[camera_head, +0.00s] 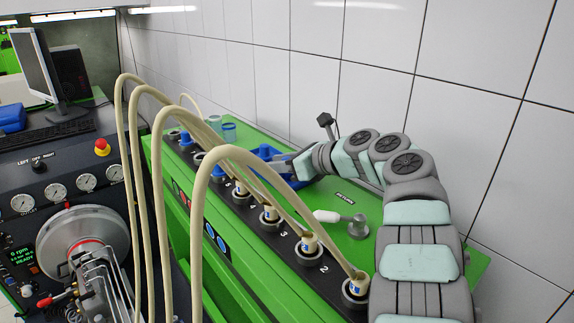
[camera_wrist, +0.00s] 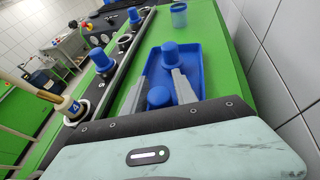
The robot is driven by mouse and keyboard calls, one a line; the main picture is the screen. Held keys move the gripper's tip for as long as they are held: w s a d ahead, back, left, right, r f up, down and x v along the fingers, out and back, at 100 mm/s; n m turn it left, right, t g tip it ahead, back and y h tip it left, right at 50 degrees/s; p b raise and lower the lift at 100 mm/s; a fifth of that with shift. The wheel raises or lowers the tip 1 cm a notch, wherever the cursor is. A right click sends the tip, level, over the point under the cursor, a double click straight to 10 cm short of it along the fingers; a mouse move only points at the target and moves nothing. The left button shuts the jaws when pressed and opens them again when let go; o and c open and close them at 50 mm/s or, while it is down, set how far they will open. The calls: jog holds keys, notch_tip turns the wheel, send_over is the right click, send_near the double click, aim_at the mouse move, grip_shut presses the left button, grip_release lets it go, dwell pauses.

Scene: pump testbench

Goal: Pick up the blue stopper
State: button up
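A blue tray (camera_wrist: 196,56) lies on the green bench top. One blue stopper (camera_wrist: 170,55) stands in it near my fingertips, partly overlapped by the right finger. A second blue stopper (camera_wrist: 158,97) shows between the fingers, closer to the palm. My gripper (camera_wrist: 163,63) reaches over the tray with its two grey fingers apart, and no stopper is visibly clamped. In the head view my gripper (camera_head: 282,160) is at the tray (camera_head: 283,169), and a blue stopper (camera_head: 265,151) shows there. Whether the fingers touch a stopper cannot be told.
More blue stoppers (camera_wrist: 101,60) (camera_wrist: 135,16) sit on the dark socket rail left of the tray. A clear blue cup (camera_wrist: 179,14) stands beyond the tray. Beige hoses (camera_head: 205,195) arch to numbered sockets. A tiled wall (camera_head: 380,60) runs close behind the bench.

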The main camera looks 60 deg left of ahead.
jog(key=shift+c, duration=0.5)
grip_shut()
jog(key=shift+r, duration=0.1)
